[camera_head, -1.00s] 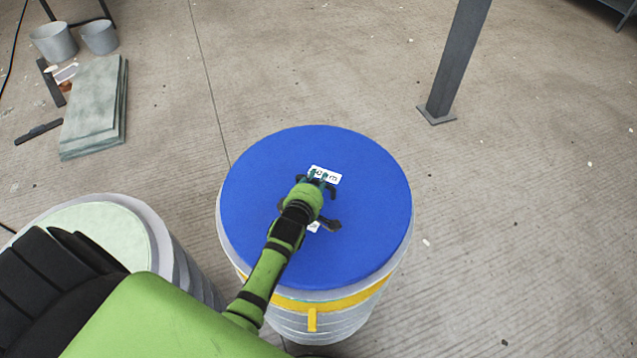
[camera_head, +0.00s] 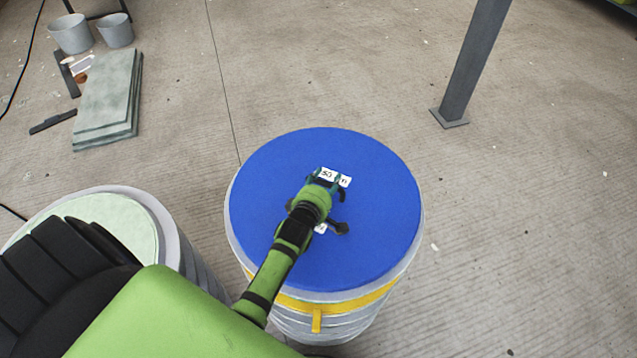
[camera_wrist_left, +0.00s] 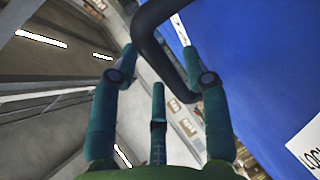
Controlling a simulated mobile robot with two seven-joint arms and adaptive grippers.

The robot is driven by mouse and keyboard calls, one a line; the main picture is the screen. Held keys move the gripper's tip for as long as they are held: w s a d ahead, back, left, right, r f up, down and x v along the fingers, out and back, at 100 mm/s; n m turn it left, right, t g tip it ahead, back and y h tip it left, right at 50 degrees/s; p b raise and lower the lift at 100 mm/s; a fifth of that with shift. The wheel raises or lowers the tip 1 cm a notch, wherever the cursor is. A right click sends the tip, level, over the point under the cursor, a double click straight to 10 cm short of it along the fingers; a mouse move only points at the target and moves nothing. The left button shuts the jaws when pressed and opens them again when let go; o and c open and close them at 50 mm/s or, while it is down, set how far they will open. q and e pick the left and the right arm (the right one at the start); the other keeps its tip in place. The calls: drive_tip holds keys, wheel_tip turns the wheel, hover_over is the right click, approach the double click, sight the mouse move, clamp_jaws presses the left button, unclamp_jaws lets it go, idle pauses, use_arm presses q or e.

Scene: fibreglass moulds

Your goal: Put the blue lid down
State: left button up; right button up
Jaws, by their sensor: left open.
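The blue lid (camera_head: 375,200) lies flat on top of a grey ribbed drum (camera_head: 345,328) with a yellow band. White labels (camera_head: 335,177) are on the lid. A black handle (camera_head: 341,228) shows near the lid's middle, partly hidden by my arm. My left gripper (camera_head: 328,182) is over the lid's middle, beside the handle. In the left wrist view my left gripper (camera_wrist_left: 160,60) has its fingers spread apart. The black handle (camera_wrist_left: 158,52) passes between or just in front of them; I cannot tell whether they touch. The blue lid (camera_wrist_left: 265,70) fills the right side there. My right gripper is out of view.
A second drum with a pale green top (camera_head: 125,215) stands at the left, close to the first. A grey post (camera_head: 470,65) stands at the upper right. Grey slabs (camera_head: 105,95) and two buckets (camera_head: 72,35) are at the upper left. Floor right of the drum is clear.

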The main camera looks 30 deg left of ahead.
use_arm(q)
drive_tip(key=v, duration=1.1)
drive_tip(key=shift+s+d+b, duration=0.1)
drive_tip(key=shift+s+b, duration=0.15)
drive_tip(key=shift+b, duration=0.05)
idle(0.6)
